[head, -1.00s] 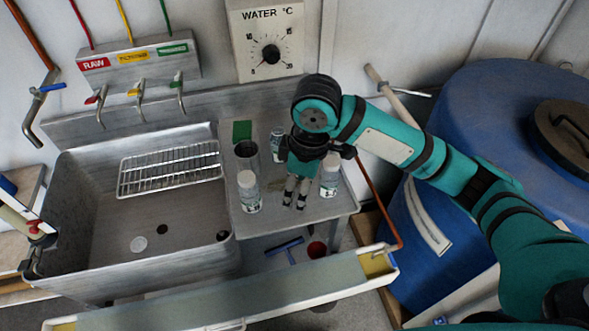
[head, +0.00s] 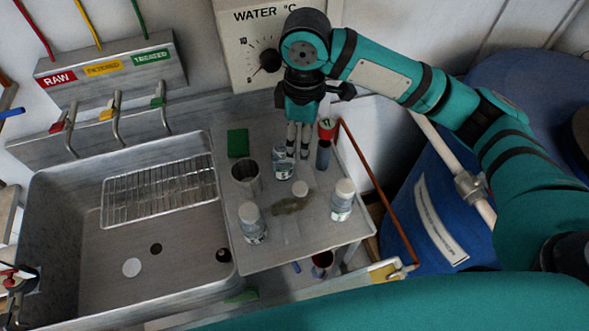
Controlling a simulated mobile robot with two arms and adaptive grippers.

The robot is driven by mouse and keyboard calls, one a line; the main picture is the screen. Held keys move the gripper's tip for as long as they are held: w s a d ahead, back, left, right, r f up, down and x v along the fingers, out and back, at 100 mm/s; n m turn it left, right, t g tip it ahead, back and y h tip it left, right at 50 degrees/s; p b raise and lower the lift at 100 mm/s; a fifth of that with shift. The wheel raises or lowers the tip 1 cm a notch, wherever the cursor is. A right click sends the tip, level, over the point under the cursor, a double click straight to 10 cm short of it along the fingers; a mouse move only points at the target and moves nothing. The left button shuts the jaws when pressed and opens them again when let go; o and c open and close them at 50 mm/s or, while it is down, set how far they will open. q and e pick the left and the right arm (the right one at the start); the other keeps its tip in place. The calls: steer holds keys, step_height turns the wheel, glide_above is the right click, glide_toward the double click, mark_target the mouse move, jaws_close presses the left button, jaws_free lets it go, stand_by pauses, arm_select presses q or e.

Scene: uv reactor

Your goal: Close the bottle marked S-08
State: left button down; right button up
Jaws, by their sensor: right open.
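Three small clear bottles with labels stand on the steel counter (head: 272,252). The front left bottle (head: 253,229) and the right bottle (head: 342,205) wear white caps. The rear bottle (head: 284,171) stands partly behind my gripper fingers; I see no white cap on it, but its mouth is hard to make out. The labels are too small to read, so I cannot tell which is S-08. My right gripper (head: 299,153) is open, pointing down, at the rear bottle's right side; contact is unclear. My left gripper is not in view.
A metal cup (head: 246,179) and a green pad (head: 238,143) are left of the rear bottle. A red-topped dark cylinder (head: 324,149) stands close to the right of my fingers. A dark stain (head: 290,206) marks the counter. The sink (head: 98,250) is left, a blue barrel (head: 428,212) right.

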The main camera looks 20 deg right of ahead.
steer(key=p, duration=0.2)
glide_above(302, 188)
step_height(302, 188, down, 11)
steer(key=shift+r, duration=0.1)
steer(key=shift+f, duration=0.6)
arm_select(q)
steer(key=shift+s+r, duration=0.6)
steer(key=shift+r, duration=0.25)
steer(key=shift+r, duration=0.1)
arm_select(e)
steer(key=shift+f, duration=0.1)
